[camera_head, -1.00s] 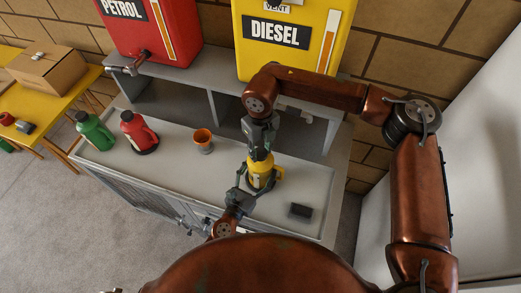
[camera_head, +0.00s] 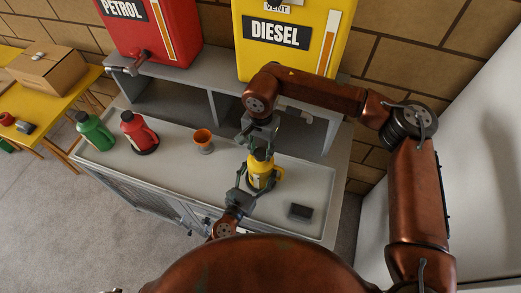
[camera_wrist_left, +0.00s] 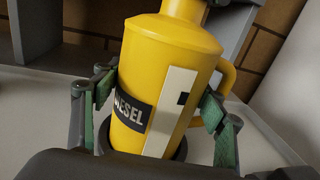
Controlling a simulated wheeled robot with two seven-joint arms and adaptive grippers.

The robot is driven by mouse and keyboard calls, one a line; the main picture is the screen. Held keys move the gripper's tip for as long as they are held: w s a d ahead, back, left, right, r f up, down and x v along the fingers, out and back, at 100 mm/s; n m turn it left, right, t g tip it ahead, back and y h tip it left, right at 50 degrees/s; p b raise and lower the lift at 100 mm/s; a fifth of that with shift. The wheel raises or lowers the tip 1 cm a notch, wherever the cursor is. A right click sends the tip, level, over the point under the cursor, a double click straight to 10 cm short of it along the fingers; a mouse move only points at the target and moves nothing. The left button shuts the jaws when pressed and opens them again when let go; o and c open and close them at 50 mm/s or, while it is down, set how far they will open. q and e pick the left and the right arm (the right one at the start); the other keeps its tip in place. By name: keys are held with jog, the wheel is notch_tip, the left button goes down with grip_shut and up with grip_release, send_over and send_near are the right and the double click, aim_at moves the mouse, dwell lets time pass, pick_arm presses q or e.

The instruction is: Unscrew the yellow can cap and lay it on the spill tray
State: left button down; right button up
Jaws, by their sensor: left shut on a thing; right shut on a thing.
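The yellow can (camera_head: 262,174), labelled DIESEL, stands upright on the spill tray (camera_head: 225,180), which I take to be the pale rimmed bench top. My left gripper (camera_head: 253,184) is shut around the can's body; in the left wrist view its green pads press on both sides of the yellow can (camera_wrist_left: 165,80). My right gripper (camera_head: 260,148) comes from above and is shut at the can's top. The cap is hidden by its fingers, and I cannot tell whether it is loose. The can's top is cut off in the left wrist view.
A green can (camera_head: 95,132), a red can (camera_head: 139,133) and an orange cup (camera_head: 203,139) stand left on the bench top. A dark block (camera_head: 300,212) lies at the right. Red petrol (camera_head: 160,35) and yellow diesel (camera_head: 295,50) tanks stand behind. Bare surface lies between cup and can.

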aim_at(261, 153)
pick_arm(q)
jog(key=shift+s+d, duration=0.1)
pick_arm(e)
jog(key=n, duration=0.6)
jog(key=shift+r, duration=0.25)
jog(key=shift+r, duration=0.8)
jog(key=shift+r, duration=0.2)
jog(key=shift+r, duration=1.9)
pick_arm(q)
jog(key=shift+c, duration=1.9)
grip_release()
